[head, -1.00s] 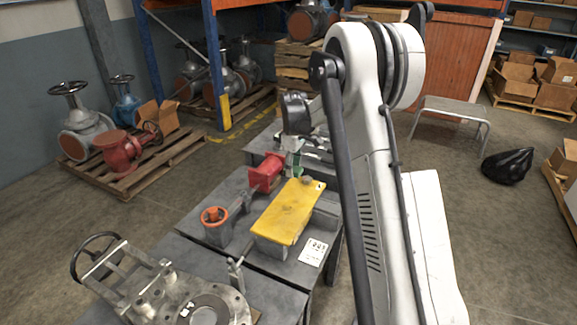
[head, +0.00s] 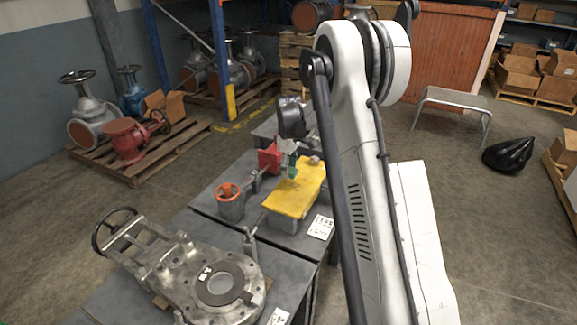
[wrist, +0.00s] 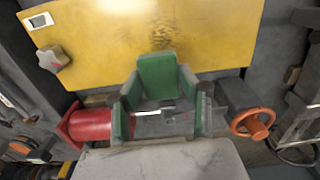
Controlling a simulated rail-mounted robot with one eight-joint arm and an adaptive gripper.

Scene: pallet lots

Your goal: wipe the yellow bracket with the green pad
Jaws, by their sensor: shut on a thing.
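The yellow bracket (head: 297,193) is a flat yellow plate raised above the grey bench. In the wrist view the bracket (wrist: 205,40) fills the upper part, with dark smudges on its face. My gripper (wrist: 158,88) is shut on the green pad (wrist: 155,72), which sits between its fingers. In the wrist view the pad overlaps the bracket's near edge. In the head view the green pad (head: 292,171) is small, at the bracket's upper left edge. I cannot tell whether pad and bracket touch. My arm hides part of the bench to the right.
A red flanged part (wrist: 88,125) stands close left of my gripper in the wrist view. A grey part with an orange handwheel (wrist: 252,122) stands on the right. A large metal valve (head: 180,265) lies on the near bench. A white label (head: 320,227) lies beside the bracket.

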